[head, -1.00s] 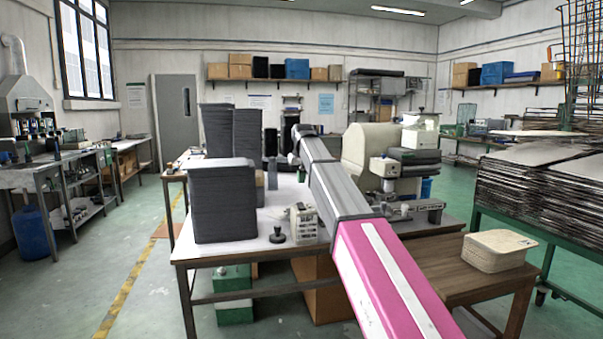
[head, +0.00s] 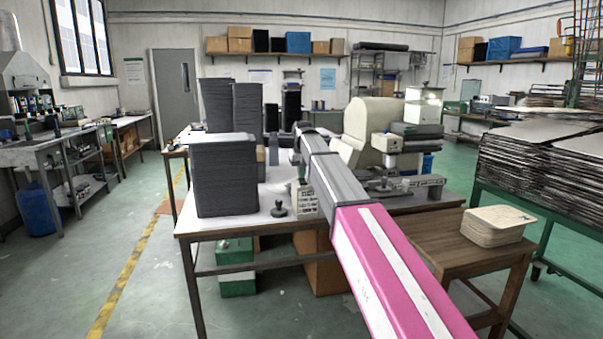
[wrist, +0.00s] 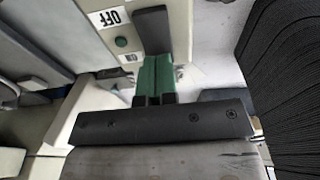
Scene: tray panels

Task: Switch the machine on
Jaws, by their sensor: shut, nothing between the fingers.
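In the head view a cream machine (head: 371,124) with a rounded cover stands on the table behind my arm. A small cream box with labels (head: 306,199) stands at the table's front, partly behind my arm. In the wrist view my gripper (wrist: 155,75) has its green fingers together and empty, against a cream panel (wrist: 180,25). A dark block (wrist: 152,29) lies just beyond the fingertips; I cannot tell whether they touch.
A tall stack of dark panels (head: 224,175) stands left of my arm; a dark ribbed stack (wrist: 285,85) is close on the right in the wrist view. A black knobbed tool (head: 279,204) lies near the table's front edge. A wooden side table (head: 455,250) stands at right.

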